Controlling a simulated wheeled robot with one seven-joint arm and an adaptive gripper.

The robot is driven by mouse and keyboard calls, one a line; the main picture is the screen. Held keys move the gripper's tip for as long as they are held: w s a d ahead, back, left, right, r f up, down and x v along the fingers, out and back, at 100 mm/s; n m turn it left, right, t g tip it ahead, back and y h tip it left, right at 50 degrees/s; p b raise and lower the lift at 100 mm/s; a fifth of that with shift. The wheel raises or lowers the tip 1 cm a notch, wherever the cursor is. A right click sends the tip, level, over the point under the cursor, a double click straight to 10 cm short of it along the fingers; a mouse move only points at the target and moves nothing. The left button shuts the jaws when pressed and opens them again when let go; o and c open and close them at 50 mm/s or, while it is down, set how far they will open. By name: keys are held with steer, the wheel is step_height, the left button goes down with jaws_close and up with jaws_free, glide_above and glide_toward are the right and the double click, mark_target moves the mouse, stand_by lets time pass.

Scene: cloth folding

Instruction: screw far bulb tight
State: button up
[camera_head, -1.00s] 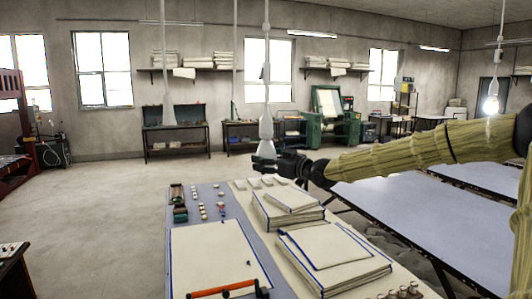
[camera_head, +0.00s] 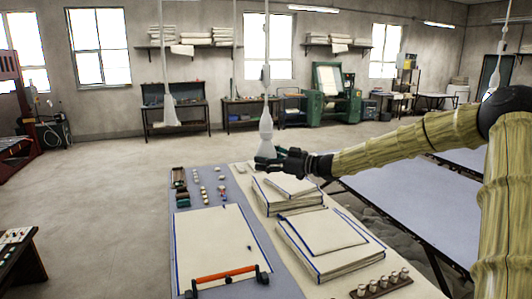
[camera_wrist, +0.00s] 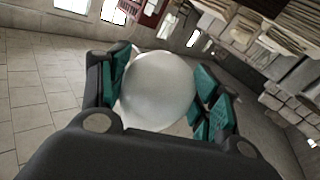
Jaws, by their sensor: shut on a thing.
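A pale round bulb (camera_wrist: 158,92) sits between the green-padded fingers of my gripper (camera_wrist: 160,98) in the wrist view, with pads against it on both sides. In the head view my gripper (camera_head: 268,164) is shut around the bulb at the lower end of a white hanging lamp (camera_head: 266,128). The lamp hangs on a cord above the back of the work table. The gripper hides most of the bulb there, and its thread cannot be seen. The bulb looks unlit.
Another pale lamp (camera_head: 168,104) hangs to the left. Cloth stacks (camera_head: 325,240), small pieces and an orange-handled tool (camera_head: 226,274) lie on the table (camera_head: 290,286) below my arm. A long grey table (camera_head: 400,205) stands right.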

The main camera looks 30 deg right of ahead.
steer(key=shift+r+n+g+y+p, duration=0.2)
steer(key=shift+n+g+y+p, duration=0.7)
steer(key=shift+n+y, duration=0.25)
steer(key=o, duration=0.8)
steer(key=shift+o, duration=0.9)
steer(key=shift+d+f+y, duration=0.1)
steer(key=shift+d+y, duration=0.05)
steer(key=shift+y, duration=0.1)
steer(key=v, duration=1.2)
